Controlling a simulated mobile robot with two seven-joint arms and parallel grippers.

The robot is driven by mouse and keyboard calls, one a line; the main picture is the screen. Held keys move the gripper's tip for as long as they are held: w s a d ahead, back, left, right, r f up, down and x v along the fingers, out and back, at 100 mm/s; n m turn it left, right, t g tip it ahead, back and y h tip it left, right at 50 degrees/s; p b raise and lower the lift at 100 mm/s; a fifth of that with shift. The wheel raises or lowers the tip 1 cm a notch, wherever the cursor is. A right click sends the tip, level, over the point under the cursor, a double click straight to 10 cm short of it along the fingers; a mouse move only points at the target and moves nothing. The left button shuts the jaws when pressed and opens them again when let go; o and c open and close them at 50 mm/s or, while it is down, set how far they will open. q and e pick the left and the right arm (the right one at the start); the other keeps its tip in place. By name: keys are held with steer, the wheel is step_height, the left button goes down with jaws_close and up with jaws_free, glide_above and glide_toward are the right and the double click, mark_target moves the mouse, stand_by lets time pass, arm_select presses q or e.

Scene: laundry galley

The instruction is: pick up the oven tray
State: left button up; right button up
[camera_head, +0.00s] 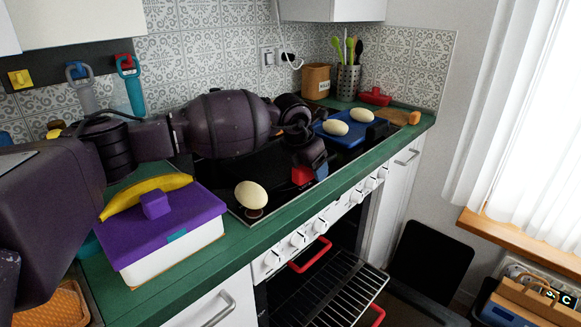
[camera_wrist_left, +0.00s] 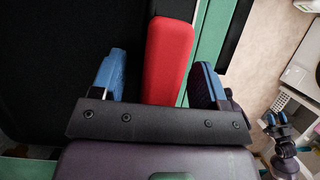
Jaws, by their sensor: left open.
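The oven tray appears to be the black tray (camera_head: 252,168) on the hob, with a red handle (camera_head: 301,176) at its right end. My arm hides part of it. In the left wrist view, its black surface fills the upper left and the red handle (camera_wrist_left: 168,60) lies between my two blue fingers. My left gripper (camera_head: 308,170) is open around the handle, with a gap on each side; the gap on the right is narrower. It also shows in the left wrist view (camera_wrist_left: 158,80).
A pale egg-shaped object (camera_head: 251,195) stands near the hob's front edge. Two more are at the blue tray (camera_head: 350,140) on the right. A purple-lidded box (camera_head: 165,235) with a banana (camera_head: 145,195) is on the left. The oven below is open, with a wire rack (camera_head: 335,298) pulled out.

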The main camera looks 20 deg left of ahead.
arm_select(q)
steer(key=shift+r, duration=0.1)
arm_select(e)
steer(key=shift+w+r, duration=0.2)
steer(key=shift+w, duration=0.1)
steer(key=shift+r, duration=0.1)
arm_select(q)
steer(key=shift+f, duration=0.3)
steer(key=shift+c, duration=0.4)
arm_select(e)
steer(key=shift+s, duration=0.35)
arm_select(q)
steer(key=c, duration=1)
steer(key=shift+c, duration=0.7)
arm_select(e)
steer(key=shift+w, duration=0.4)
